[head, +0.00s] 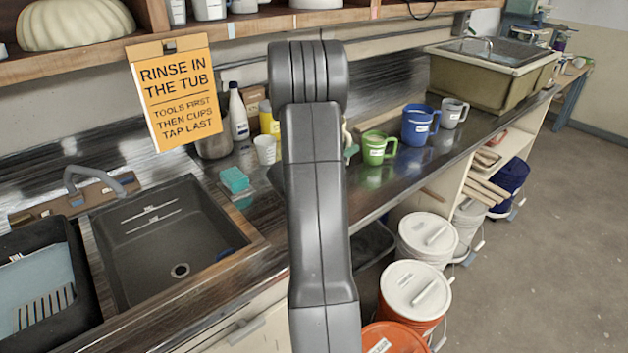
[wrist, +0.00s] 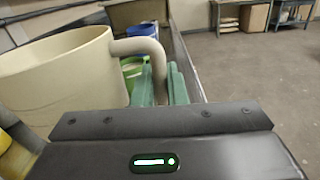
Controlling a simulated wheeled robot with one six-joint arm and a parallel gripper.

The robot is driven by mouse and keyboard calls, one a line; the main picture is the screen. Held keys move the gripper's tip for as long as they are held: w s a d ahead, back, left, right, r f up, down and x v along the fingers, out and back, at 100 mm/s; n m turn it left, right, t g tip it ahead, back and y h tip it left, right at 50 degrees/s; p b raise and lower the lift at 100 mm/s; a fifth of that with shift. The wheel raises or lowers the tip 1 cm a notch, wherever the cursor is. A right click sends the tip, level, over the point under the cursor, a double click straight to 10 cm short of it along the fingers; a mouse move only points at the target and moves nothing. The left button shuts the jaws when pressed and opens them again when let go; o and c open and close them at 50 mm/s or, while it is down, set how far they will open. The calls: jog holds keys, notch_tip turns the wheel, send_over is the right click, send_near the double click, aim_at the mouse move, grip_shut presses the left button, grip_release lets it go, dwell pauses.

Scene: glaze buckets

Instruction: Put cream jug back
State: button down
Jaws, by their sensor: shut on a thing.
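The cream jug (wrist: 60,85) fills the left of the wrist view, upright as far as I can see, with its handle (wrist: 155,60) running to my gripper (wrist: 163,88). The green finger pads are shut on that handle. In the head view my arm hides nearly all of the jug and gripper. Only a sliver of cream (head: 346,136) and a bit of green finger (head: 351,152) show at the arm's right edge. The jug's base is hidden, so I cannot tell whether it touches the counter.
On the counter (head: 405,185), a green jug (head: 376,149), a blue jug (head: 418,127) and a grey jug (head: 453,114) stand right of my arm. A white cup (head: 265,149), bottles and a teal sponge (head: 234,180) are left. Lidded buckets (head: 412,290) stand below.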

jog(key=shift+w+a+f, duration=0.1)
jog(key=shift+f+p, duration=0.95)
jog(key=shift+f, duration=3.95)
jog(key=c, duration=1.5)
grip_release()
jog(key=shift+o, duration=0.2)
jog(key=shift+a, duration=0.15)
jog(key=b+v, duration=0.3)
jog(key=v, duration=0.9)
